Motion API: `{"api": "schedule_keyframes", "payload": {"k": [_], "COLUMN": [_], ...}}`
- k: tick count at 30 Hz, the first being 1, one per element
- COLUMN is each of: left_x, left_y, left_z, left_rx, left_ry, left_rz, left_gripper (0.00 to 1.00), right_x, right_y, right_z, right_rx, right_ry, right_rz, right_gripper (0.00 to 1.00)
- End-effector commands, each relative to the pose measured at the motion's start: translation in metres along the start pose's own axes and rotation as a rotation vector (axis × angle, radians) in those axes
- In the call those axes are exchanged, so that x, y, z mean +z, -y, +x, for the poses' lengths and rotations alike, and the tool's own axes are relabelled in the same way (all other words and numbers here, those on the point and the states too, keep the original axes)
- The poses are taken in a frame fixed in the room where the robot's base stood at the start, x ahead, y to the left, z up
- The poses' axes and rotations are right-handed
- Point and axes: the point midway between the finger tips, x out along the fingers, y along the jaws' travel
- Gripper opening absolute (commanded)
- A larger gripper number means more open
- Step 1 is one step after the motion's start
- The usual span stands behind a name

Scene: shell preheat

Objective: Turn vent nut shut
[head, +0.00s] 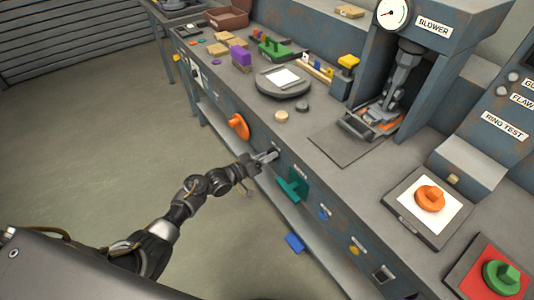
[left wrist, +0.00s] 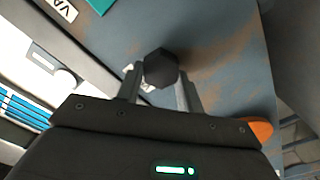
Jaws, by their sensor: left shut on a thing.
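The vent nut (left wrist: 161,68) is a dark, six-sided knob on the blue-grey front panel of the bench. In the left wrist view it sits between the two fingers of my left gripper (left wrist: 160,88), which is shut on it. In the head view my left gripper (head: 266,157) reaches the bench front from the left, between an orange handle (head: 238,126) and a teal lever (head: 293,185). The nut is mostly hidden by the fingers there. My right gripper is in neither view.
The bench top (head: 240,97) carries a round grey plate (head: 283,82), small discs and blocks. A blower stand (head: 400,90) is at the back right. An orange knob (head: 430,197) and a green knob (head: 501,276) are at right. Open floor (head: 90,140) lies left.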

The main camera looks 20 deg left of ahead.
Motion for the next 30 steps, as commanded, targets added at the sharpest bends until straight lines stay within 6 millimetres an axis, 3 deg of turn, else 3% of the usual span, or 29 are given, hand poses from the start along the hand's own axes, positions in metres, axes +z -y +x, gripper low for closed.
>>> {"api": "schedule_keyframes", "payload": {"k": [9,25,26,30], "left_x": [0.0009,0.0016,0.0016,0.0011], "left_y": [0.0002,0.0009,0.0008,0.0008], "left_z": [-0.0002,-0.0003,-0.0003,-0.0002], "left_rx": [0.000,0.000,0.000,0.000], "left_ry": [0.002,0.002,0.002,0.002], "left_rz": [-0.107,-0.126,-0.126,-0.125], "left_gripper": [0.14,0.14,0.41,0.59], "right_x": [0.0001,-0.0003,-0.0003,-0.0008], "right_y": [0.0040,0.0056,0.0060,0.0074], "right_z": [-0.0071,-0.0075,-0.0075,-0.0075], "right_rx": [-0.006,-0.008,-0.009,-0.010], "right_ry": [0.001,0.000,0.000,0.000], "right_rz": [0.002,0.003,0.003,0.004], "right_gripper": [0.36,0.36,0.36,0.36]}}
